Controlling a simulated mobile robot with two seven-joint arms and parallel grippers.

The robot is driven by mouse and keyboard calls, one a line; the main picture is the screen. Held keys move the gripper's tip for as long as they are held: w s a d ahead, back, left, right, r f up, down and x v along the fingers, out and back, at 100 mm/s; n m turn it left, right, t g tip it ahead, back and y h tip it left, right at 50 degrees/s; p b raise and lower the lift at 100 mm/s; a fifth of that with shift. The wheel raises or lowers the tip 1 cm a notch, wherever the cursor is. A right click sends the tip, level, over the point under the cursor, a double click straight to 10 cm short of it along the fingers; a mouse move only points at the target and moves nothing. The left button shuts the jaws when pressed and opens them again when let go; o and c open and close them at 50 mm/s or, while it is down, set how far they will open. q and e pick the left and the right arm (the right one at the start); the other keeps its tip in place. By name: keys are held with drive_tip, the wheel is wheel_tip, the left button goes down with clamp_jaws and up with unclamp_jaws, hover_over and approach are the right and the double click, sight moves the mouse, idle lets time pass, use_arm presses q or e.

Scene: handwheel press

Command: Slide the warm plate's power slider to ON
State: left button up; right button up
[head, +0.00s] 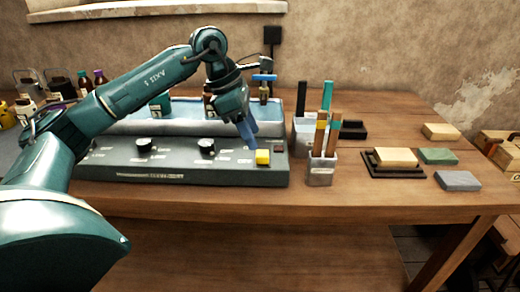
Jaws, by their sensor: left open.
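The warm plate (120,174) is a long dark grey unit at the table's front left, with a pale raised top behind its sloped front panel. A yellow block, which looks like the power slider (263,157), sits near the panel's right end. Its ON and OFF marks are too small to read. My left gripper (250,141) reaches down from above, open, with its fingertips just behind and left of the yellow slider. I cannot tell whether they touch it. My left arm hides part of the plate's left side. My right gripper is not in view.
Two black knobs (207,146) stand on the panel, left of the slider. A cup with brushes (321,168) stands just right of the plate. Soap-like blocks (396,157) lie further right. Bottles (85,80) stand at the back left. The table's front strip is clear.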

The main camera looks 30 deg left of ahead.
sight(262, 153)
use_arm(q)
drive_tip(key=shift+x, duration=2.65)
drive_tip(key=shift+c, duration=0.6)
clamp_jaws()
